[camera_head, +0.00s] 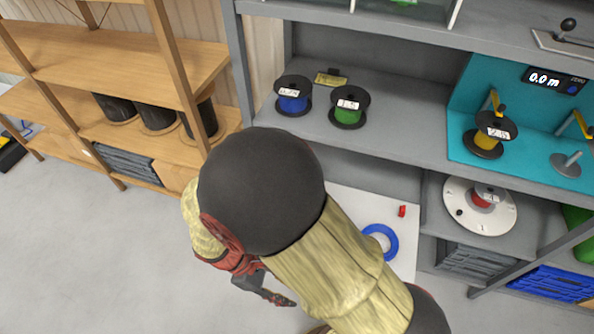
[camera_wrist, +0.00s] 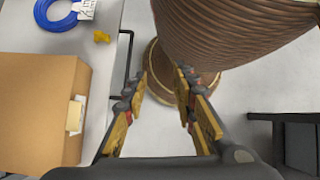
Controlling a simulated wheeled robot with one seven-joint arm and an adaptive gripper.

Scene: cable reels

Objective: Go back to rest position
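In the head view my arm reaches down in front of the grey shelf unit (camera_head: 410,105), its sleeve and dark joint covering part of the lower shelf. My gripper (camera_head: 288,299) hangs low over the floor, partly hidden by my arm. In the wrist view my gripper (camera_wrist: 160,76) has its two fingers apart with nothing between them. Beyond the fingers is a big drum wound with brown cable (camera_wrist: 235,30) on a round wooden base. I cannot tell from this view whether the fingers touch the drum.
A white table with a cardboard box (camera_wrist: 38,110) and a blue cable coil (camera_wrist: 62,10) is left of my gripper. Blue (camera_head: 293,99) and green (camera_head: 348,115) reels stand on the grey shelf. A wooden rack (camera_head: 110,62) stands left. The floor (camera_head: 90,255) at lower left is clear.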

